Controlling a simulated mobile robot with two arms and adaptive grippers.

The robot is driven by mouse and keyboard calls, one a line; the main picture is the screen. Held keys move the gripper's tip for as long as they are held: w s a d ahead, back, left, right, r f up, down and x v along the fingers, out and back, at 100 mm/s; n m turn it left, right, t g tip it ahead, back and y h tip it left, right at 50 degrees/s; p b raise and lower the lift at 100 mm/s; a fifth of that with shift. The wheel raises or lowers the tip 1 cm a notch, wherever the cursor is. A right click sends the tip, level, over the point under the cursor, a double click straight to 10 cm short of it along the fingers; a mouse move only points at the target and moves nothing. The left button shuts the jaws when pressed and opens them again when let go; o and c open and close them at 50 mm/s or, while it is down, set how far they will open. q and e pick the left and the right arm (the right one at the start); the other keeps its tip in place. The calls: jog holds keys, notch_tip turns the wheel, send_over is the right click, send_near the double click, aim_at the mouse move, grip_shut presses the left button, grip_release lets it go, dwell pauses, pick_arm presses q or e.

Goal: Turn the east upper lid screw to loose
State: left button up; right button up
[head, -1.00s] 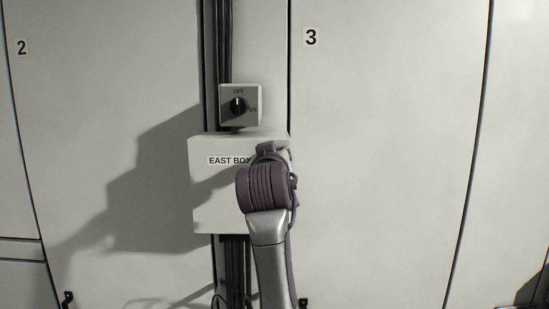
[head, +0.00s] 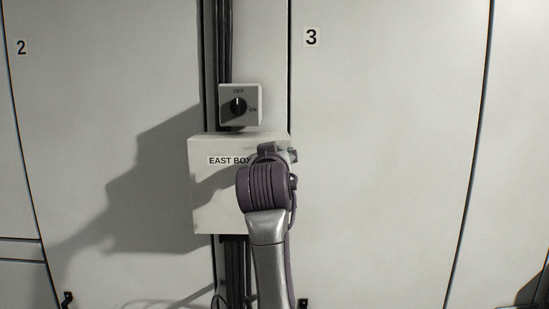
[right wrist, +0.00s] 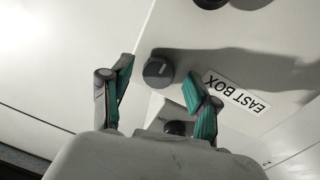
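The pale east box (head: 210,205) hangs on the wall in the head view, its label (head: 228,160) partly behind my right wrist. In the right wrist view the box face (right wrist: 285,35) and its upside-down label (right wrist: 237,92) show. A dark round screw head (right wrist: 158,71) with a small light mark, apparently the upper lid screw, sits beside the label. My right gripper (right wrist: 159,68) is open, its two teal-padded fingers apart on either side of the screw head; I cannot tell whether they touch it. In the head view my wrist hides the screw. My left gripper is not in view.
A small switch box (head: 253,90) with a black knob (head: 238,106), pointing to OFF, is just above the east box. Dark cables (head: 235,262) run vertically behind. Another dark round part (right wrist: 210,2) is cut off at the wrist view's top edge. Wall panels either side are clear.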

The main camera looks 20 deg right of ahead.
jog(key=shift+s+r, duration=0.1)
jog(key=shift+r, duration=0.05)
notch_tip(320, 180, up, 10)
dwell(0.4)
jog(key=shift+f, duration=0.2)
